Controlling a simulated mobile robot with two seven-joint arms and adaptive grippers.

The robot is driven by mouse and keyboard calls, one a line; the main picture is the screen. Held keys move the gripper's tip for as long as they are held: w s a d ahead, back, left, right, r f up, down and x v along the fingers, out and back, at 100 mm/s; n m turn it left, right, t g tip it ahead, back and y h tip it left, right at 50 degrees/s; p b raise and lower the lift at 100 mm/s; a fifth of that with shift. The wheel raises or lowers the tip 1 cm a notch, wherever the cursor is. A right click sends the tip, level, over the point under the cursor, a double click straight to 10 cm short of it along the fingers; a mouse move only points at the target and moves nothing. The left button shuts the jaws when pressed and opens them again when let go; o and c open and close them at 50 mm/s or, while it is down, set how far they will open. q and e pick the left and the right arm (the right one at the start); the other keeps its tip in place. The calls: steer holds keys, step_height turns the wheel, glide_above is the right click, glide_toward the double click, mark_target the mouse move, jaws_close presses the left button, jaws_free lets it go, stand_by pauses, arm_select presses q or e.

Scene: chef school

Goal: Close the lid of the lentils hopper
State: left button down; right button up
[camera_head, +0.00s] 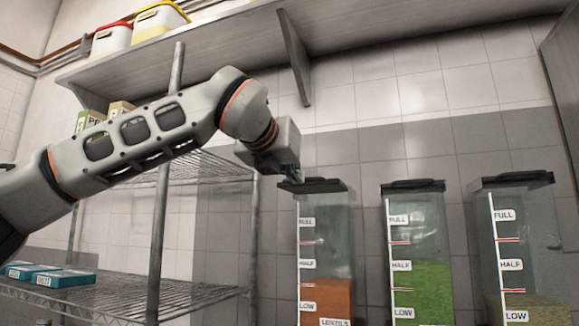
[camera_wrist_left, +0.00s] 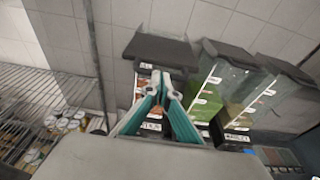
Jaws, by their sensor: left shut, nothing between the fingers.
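The lentils hopper (camera_head: 327,255) is a tall clear bin at the left of a row, with orange-brown contents up to between the LOW and HALF marks. Its dark lid (camera_head: 318,186) lies about flat across the top; I cannot tell whether it is fully seated. In the left wrist view the lid (camera_wrist_left: 158,48) shows as a dark slab just beyond the fingertips. My left gripper (camera_head: 296,178) is shut and empty at the lid's left part, close to or touching it. Its teal fingers (camera_wrist_left: 165,78) meet at the tips in the wrist view. My right gripper is not in view.
A hopper with green contents (camera_head: 433,285) and one with beige contents (camera_head: 530,270) stand to the right, lids down. A wire rack (camera_head: 200,296) with blue boxes (camera_head: 66,278) is at the left. A wall shelf (camera_head: 370,28) with a bracket (camera_head: 295,60) runs overhead.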

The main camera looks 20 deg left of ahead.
mark_target(312, 184)
arm_select(q)
steer(key=shift+w, duration=0.2)
steer(key=w+p, duration=0.1)
steer(key=w, duration=0.2)
steer(key=w+p, duration=0.1)
steer(key=w, duration=0.3)
steer(key=w+p, duration=0.2)
steer(key=w, duration=0.2)
steer(key=shift+w+d+r, duration=0.15)
steer(key=shift+d+r, duration=0.05)
steer(key=shift+d, duration=0.05)
steer(key=shift+w+f, duration=0.15)
steer(key=shift+w, duration=0.3)
steer(key=shift+f, duration=0.1)
